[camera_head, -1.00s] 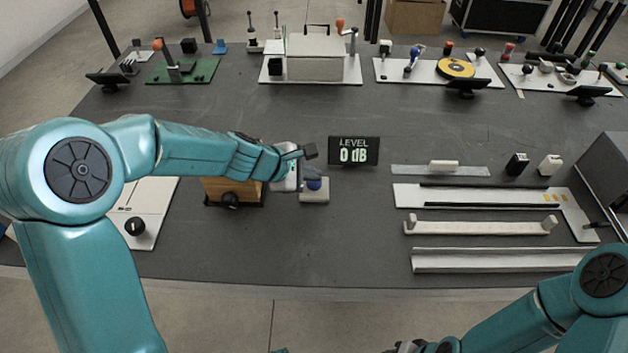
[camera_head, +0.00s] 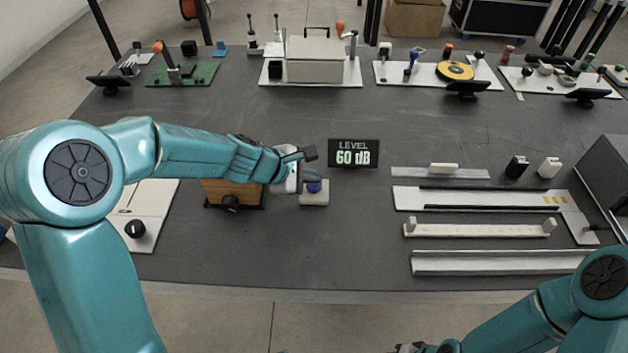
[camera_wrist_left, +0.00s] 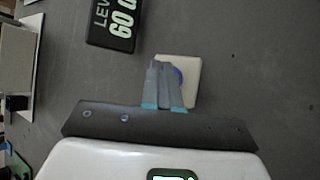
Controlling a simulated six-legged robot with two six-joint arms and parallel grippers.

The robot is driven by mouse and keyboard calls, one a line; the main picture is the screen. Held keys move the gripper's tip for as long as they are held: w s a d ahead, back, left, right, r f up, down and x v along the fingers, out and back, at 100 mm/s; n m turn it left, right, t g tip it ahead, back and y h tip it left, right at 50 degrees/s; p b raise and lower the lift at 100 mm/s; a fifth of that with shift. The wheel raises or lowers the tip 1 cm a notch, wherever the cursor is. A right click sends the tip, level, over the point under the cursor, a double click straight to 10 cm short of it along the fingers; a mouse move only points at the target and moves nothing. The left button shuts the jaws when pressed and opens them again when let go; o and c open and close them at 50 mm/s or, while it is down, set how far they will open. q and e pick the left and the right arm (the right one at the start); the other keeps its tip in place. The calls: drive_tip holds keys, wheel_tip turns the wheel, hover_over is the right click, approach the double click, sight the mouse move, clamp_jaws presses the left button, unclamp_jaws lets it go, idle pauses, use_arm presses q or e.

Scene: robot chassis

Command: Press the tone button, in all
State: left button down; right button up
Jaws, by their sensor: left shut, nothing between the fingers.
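The tone button is a blue knob (camera_head: 314,187) on a small pale block (camera_head: 315,199) in the middle of the table. The blue knob also shows in the left wrist view (camera_wrist_left: 178,76), partly hidden behind my fingers. My left gripper (camera_head: 308,180) is shut and empty, its fingertips at the blue button; they seem to touch it. In the left wrist view the closed fingers (camera_wrist_left: 160,68) lie over the block. The black level display (camera_head: 354,153) behind the button reads 60 dB. My right arm is at the lower right; its gripper (camera_head: 408,348) is barely in the picture.
A wooden box (camera_head: 232,193) with a black knob stands left of the button. White rails and plates (camera_head: 484,229) lie to the right. Several boards with levers line the far edge. The table in front of the button is clear.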

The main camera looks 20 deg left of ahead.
sight(311, 186)
use_arm(q)
drive_tip(key=shift+r, duration=0.55)
drive_tip(key=shift+p, duration=0.3)
wheel_tip(311, 186, up, 5)
drive_tip(key=p, duration=0.4)
drive_tip(key=shift+p, duration=0.3)
